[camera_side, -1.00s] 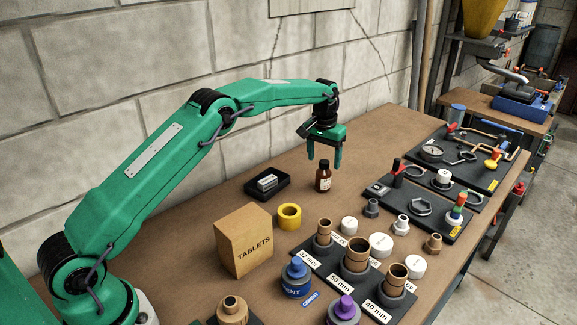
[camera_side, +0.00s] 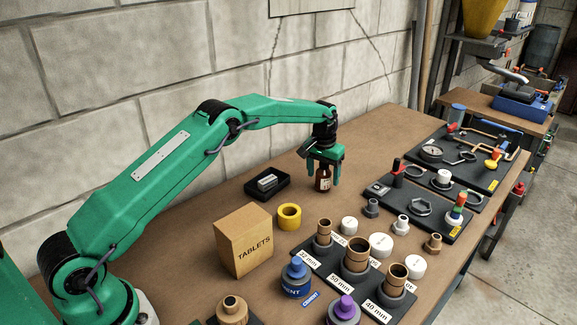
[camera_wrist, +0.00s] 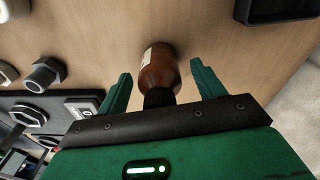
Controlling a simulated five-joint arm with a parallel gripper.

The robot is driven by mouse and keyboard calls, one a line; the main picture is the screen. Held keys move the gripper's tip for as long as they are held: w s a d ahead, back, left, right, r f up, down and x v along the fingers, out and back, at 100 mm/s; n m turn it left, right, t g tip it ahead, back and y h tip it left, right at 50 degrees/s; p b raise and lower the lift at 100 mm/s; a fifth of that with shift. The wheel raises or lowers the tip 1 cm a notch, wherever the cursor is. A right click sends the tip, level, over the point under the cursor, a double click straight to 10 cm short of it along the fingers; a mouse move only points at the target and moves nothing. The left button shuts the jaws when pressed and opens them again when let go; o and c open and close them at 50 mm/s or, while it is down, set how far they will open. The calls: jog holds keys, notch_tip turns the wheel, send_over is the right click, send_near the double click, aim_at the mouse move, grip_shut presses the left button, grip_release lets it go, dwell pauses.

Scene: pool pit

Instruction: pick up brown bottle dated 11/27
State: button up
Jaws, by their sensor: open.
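The brown bottle (camera_side: 323,181) with a dark cap and a pale label stands upright on the bench in the side view. The date on its label is too small to read. My gripper (camera_side: 322,181) is open and lowered over the bottle, with one finger on each side of it. In the wrist view the bottle (camera_wrist: 160,72) lies between the two green fingers (camera_wrist: 160,85), with a gap on both sides. Its cap is close to the dark palm bar.
A black tray (camera_side: 283,192) with a pale block sits left of the bottle. Right of it are a grey fitting (camera_side: 372,207) and a black tool board (camera_side: 420,222). A tablets box (camera_side: 243,240) and a yellow ring (camera_side: 289,216) stand nearer. Bare bench lies around the bottle.

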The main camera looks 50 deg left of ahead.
dwell(0.4)
jog(key=c, duration=1.1)
jog(key=shift+r, duration=0.25)
jog(key=shift+r, duration=1.3)
jog(key=s+d+r, duration=0.1)
jog(key=d+r, duration=0.1)
jog(key=d, duration=0.1)
jog(key=s+d+r, duration=0.2)
jog(key=d+r, duration=0.1)
jog(key=d, duration=0.1)
jog(key=s+d+r, duration=0.2)
jog(key=d+r, duration=0.1)
jog(key=shift+s+d, duration=0.15)
jog(key=shift+d, duration=0.05)
